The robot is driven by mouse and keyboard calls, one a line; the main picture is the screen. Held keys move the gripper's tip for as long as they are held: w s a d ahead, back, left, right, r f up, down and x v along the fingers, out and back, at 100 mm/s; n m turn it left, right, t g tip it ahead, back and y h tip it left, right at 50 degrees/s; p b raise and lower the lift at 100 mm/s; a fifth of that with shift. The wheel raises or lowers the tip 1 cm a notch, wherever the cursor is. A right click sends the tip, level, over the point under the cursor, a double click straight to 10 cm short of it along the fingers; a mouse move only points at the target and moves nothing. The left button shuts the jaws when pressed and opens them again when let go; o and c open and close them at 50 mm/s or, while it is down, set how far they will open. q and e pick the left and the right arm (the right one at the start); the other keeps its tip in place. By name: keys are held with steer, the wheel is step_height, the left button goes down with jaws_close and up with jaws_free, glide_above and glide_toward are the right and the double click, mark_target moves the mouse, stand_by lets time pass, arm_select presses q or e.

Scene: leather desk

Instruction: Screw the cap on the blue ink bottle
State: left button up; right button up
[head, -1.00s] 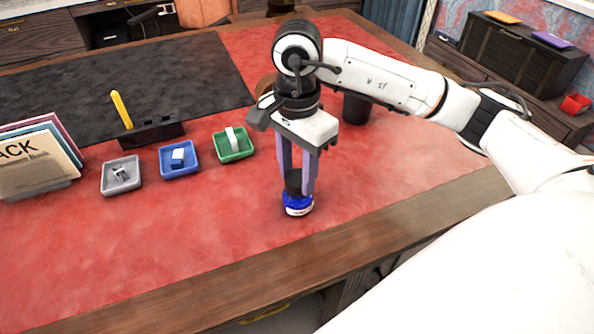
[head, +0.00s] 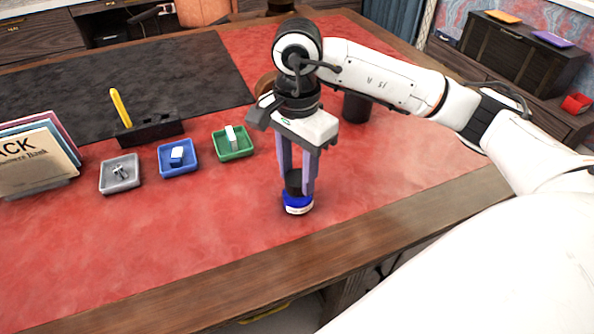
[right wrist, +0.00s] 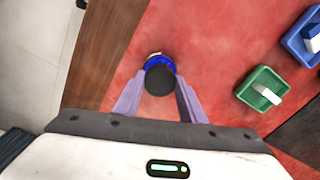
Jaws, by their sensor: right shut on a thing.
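The blue ink bottle (head: 298,203) stands upright on the red desk top, near the front wooden edge. Its black cap (head: 294,183) is on top of it, between the fingers of my right gripper (head: 300,188). My right gripper points straight down and is shut on the cap. In the right wrist view the round black cap (right wrist: 160,80) sits over the blue bottle (right wrist: 158,62), with a purple finger on each side. How tightly the cap sits on the bottle cannot be seen. My left gripper is not in view.
Grey (head: 120,174), blue (head: 179,158) and green (head: 233,143) trays with small items stand left of the bottle. Behind them is a black holder (head: 150,130) with a yellow pen. A dark cup (head: 356,108) stands behind my right arm. The red surface at front left is clear.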

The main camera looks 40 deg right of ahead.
mark_target(297, 177)
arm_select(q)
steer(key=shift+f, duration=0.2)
arm_select(e)
steer(key=shift+f, duration=0.1)
stand_by(0.4)
steer(key=o, duration=1.1)
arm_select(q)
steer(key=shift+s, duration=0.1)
arm_select(e)
steer(key=shift+r, duration=0.6)
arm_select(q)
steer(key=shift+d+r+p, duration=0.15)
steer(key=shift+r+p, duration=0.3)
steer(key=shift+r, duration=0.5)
arm_select(e)
steer(key=shift+r, duration=4.6)
